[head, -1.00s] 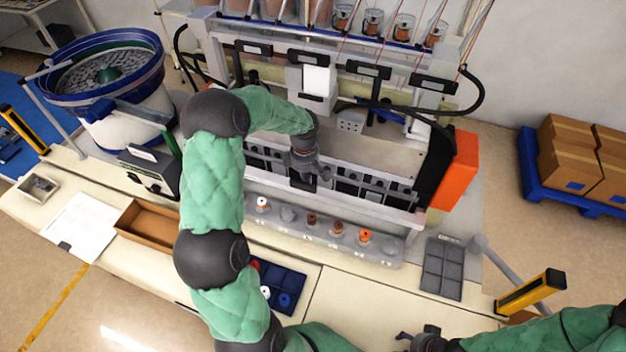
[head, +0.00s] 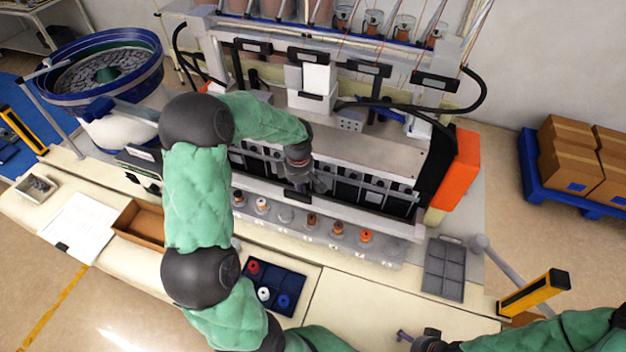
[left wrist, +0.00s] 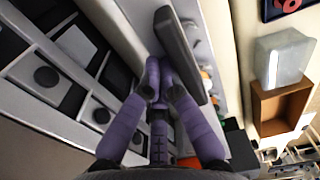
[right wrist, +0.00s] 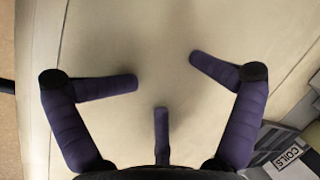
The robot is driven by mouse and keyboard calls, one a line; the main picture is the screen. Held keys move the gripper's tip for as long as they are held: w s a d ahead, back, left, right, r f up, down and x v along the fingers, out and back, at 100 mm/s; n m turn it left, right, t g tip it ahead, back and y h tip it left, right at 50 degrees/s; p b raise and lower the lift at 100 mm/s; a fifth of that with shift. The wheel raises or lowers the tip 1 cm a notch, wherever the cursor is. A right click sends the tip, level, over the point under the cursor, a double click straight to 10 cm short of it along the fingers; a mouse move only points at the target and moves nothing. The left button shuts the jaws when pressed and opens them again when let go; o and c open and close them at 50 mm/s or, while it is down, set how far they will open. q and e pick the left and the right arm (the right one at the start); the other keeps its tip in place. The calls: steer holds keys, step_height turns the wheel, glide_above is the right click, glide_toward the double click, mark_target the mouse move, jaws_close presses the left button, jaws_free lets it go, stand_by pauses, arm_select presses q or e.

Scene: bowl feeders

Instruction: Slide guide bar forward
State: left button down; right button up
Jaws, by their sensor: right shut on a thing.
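My left gripper (head: 300,186) is at the front of the machine, over its long pale front rail (head: 360,217). In the left wrist view the purple fingers of the left gripper (left wrist: 161,82) are drawn close together, beside a dark grey bar (left wrist: 178,42). This bar may be the guide bar; whether the fingers touch it is unclear. The bar also seems to show below the gripper in the head view (head: 292,196). My right gripper (right wrist: 163,76) has its fingers spread apart over the bare table, with nothing visible between them.
Several small spools stand along a grey holder (head: 385,250) in front of the rail. A dark tray (head: 290,275) with coloured parts and a brown box (head: 140,222) lie on the table. An empty grey tray (head: 444,270) is at right.

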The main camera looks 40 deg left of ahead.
arm_select(q)
steer(key=shift+s+d, duration=0.1)
steer(key=shift+s, duration=0.4)
arm_select(e)
steer(key=shift+f, duration=0.2)
arm_select(q)
steer(key=shift+w+a+f+b, duration=0.1)
steer(key=shift+w+a+b, duration=0.1)
steer(key=shift+w+b, duration=0.15)
arm_select(e)
steer(key=shift+f, duration=0.25)
